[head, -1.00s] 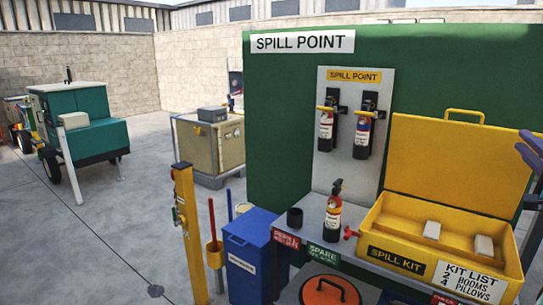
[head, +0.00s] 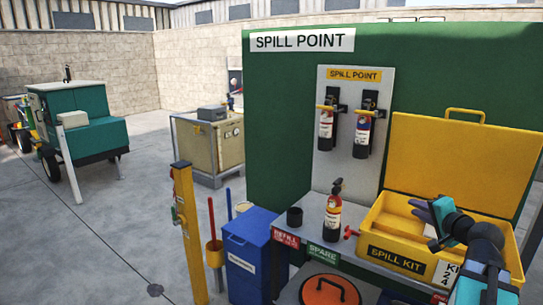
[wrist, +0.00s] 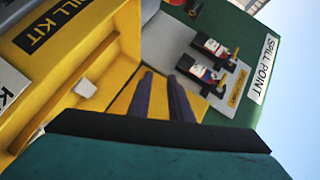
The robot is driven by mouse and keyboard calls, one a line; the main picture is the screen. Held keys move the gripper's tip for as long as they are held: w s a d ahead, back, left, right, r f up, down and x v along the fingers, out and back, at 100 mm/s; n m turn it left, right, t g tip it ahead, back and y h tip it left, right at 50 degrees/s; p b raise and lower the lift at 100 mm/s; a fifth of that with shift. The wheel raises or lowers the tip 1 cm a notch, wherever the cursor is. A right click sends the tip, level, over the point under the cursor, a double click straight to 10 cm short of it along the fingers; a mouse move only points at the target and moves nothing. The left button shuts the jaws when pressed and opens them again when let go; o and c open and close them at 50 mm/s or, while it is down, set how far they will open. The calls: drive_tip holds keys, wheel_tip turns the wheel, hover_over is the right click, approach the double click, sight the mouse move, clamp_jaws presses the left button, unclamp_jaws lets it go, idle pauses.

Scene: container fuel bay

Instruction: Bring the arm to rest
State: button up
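My gripper (head: 418,209) is in front of the open yellow spill kit box (head: 395,255) in the head view, with my arm coming in from the lower right. Its two purple fingers also show in the wrist view (wrist: 160,78), apart, with only yellow background between them. The gripper is open and empty. The arm hides the right part of the box and most of the kit list label. I cannot tell how far the fingers are from the box.
Two more extinguishers hang on the grey panel (head: 345,175). A blue bin (head: 247,255) and yellow post (head: 190,235) stand left. Open concrete floor (head: 100,240) lies further left.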

drive_tip(key=a+f+n+g+y, duration=0.1)
drive_tip(key=a+f+n+g, duration=0.3)
drive_tip(key=a+f, duration=0.9)
drive_tip(key=a+f+n+g+y, duration=0.2)
drive_tip(key=a+f+n+g, duration=0.15)
drive_tip(key=a+f, duration=1)
drive_tip(key=s+a+f+n+g+h, duration=0.1)
drive_tip(key=s+a+f+n+g, duration=0.1)
drive_tip(key=f, duration=0.5)
drive_tip(key=s+a+f+n+g, duration=0.1)
drive_tip(key=s+a+f+g, duration=0.15)
drive_tip(key=f, duration=0.45)
drive_tip(key=s+a+f+n+g+h+b, duration=0.1)
drive_tip(key=s+f+g, duration=0.3)
drive_tip(key=s+f, duration=1)
drive_tip(key=s+a+f+n+g+h+b, duration=0.1)
drive_tip(key=s+f+g, duration=0.3)
drive_tip(key=s+f, duration=1)
drive_tip(key=s+a+n, duration=0.1)
drive_tip(key=s, duration=0.3)
drive_tip(key=shift+s+a, duration=0.25)
drive_tip(key=shift+s, duration=0.1)
drive_tip(key=shift+r, duration=0.1)
